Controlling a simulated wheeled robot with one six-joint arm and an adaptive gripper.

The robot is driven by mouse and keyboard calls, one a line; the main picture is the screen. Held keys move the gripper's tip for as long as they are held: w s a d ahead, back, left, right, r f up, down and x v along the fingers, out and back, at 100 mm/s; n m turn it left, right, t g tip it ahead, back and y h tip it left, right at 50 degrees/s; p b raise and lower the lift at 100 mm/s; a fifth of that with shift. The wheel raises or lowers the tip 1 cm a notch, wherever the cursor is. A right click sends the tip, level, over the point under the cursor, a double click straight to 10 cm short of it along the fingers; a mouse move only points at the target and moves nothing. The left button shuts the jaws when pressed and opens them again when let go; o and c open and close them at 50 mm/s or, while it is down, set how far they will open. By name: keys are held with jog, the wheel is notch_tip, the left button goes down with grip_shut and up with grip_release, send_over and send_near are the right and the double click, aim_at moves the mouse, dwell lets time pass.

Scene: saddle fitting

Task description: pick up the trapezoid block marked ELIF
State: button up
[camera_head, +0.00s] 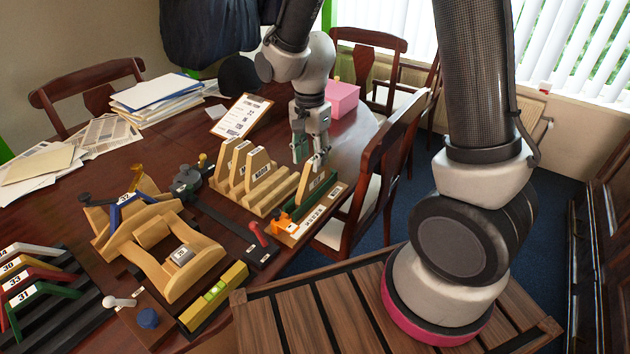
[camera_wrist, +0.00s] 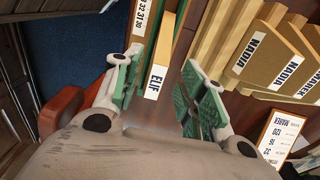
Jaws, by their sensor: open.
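The block marked ELIF (camera_wrist: 154,81) is a tan wooden piece with a white label, seen from above in the wrist view. My gripper (camera_wrist: 157,92) is open, with one green-padded finger on each side of the block's labelled end. I cannot tell whether either pad touches it. The ELIF label cannot be read there.
Blocks marked NADIA (camera_wrist: 256,50) and MAREK (camera_wrist: 290,74) stand in the rack (camera_head: 272,203) close by. A numbered scale base (camera_head: 313,215) with an orange slider (camera_head: 283,222) lies at the rack's right. A chair (camera_head: 374,175) stands close to the table's right edge.

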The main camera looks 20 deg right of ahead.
aim_at(312, 172)
jog(key=f, duration=0.6)
jog(key=shift+w+d, duration=0.1)
jog(key=shift+d, duration=0.15)
jog(key=shift+r, duration=0.1)
jog(key=shift+c, duration=0.2)
grip_shut()
